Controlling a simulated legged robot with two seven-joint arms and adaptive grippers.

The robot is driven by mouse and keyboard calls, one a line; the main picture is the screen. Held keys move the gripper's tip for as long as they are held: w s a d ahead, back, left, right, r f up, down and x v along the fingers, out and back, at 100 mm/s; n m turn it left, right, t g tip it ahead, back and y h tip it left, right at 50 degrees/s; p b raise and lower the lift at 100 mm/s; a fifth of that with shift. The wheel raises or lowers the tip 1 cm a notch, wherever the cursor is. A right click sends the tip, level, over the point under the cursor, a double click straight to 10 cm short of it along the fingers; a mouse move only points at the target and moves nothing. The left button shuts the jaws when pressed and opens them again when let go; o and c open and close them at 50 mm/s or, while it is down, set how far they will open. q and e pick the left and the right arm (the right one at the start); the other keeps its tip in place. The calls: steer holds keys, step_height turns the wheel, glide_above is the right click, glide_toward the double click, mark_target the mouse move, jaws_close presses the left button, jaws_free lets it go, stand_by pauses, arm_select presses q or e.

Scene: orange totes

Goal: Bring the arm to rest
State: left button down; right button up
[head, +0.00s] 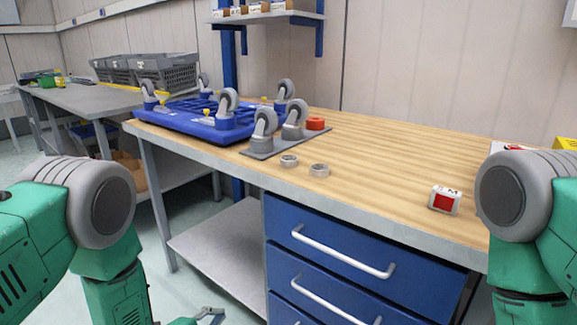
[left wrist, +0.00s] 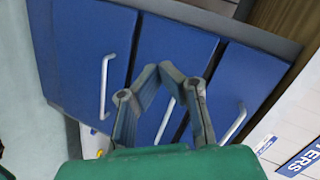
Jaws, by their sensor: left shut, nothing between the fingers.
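My left gripper (head: 208,314) shows at the bottom edge of the head view, low in front of the workbench and left of its drawers. In the left wrist view the left gripper (left wrist: 162,70) has its fingertips together with nothing between them. Blue drawer fronts (left wrist: 175,50) with pale handles lie beyond the fingers. My left arm hangs down at the left of the head view. My right arm shows at the right edge, but its gripper is out of view.
A wooden workbench (head: 385,165) stands ahead, with blue drawers (head: 345,250) below. On it are a blue caster-wheel dolly (head: 190,122), a grey plate with casters (head: 262,152), metal rings (head: 319,170) and a red-and-white box (head: 444,200). A lower shelf (head: 225,250) is empty.

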arm_select(q)
steer(key=s+a+n+g+y+p, duration=0.2)
steer(key=s+n, duration=0.4)
steer(key=s, duration=0.5)
steer(key=s+a+n+g+y+p, duration=0.2)
steer(key=s+a+n+g, duration=0.2)
steer(key=s, duration=0.7)
steer(key=s+a+r+n+g+y+p, duration=0.1)
steer(key=s+a+n+g, duration=0.3)
steer(key=s+n, duration=0.4)
steer(key=s+g+y+p, duration=0.1)
steer(key=s, duration=0.2)
steer(key=shift+s+g+y+p, duration=0.2)
steer(key=shift+g+y+p, duration=0.1)
steer(key=shift+g, duration=0.1)
arm_select(e)
step_height(320, 180, up, 8)
